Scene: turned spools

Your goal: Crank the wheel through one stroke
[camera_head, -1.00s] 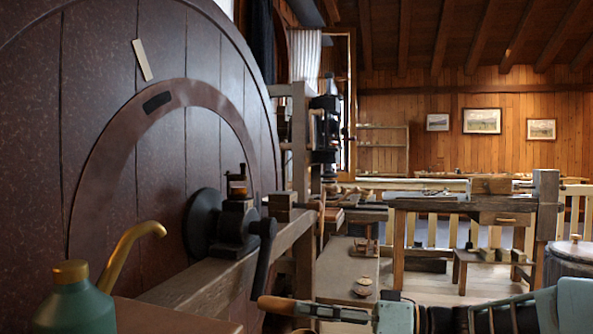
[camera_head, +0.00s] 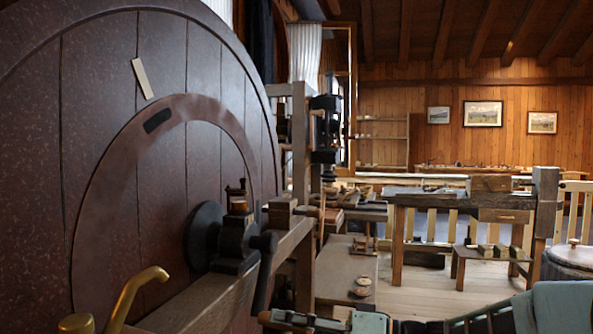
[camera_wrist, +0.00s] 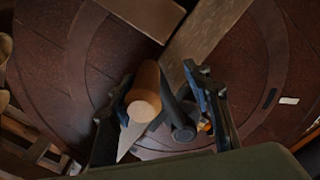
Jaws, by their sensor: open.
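The large dark brown wheel (camera_head: 100,150) stands upright at the left of the head view and fills the back of the wrist view (camera_wrist: 250,60). It carries a pale strip and a black patch. Its black crank arm (camera_head: 262,275) hangs downward from the hub. The wooden crank handle (camera_head: 264,318) shows only partly at the bottom of the head view. In the wrist view the handle (camera_wrist: 145,98) lies between the two spread fingers of my open gripper (camera_wrist: 160,80), nearer the left finger. My gripper (camera_head: 305,320) reaches in from the right at the lower edge.
A wooden beam (camera_head: 205,300) runs below the hub. A can with a brass spout (camera_head: 135,292) stands at the front left. A workbench (camera_head: 440,197) and a low stool (camera_head: 490,256) stand to the right, with open floor (camera_head: 425,290) before them.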

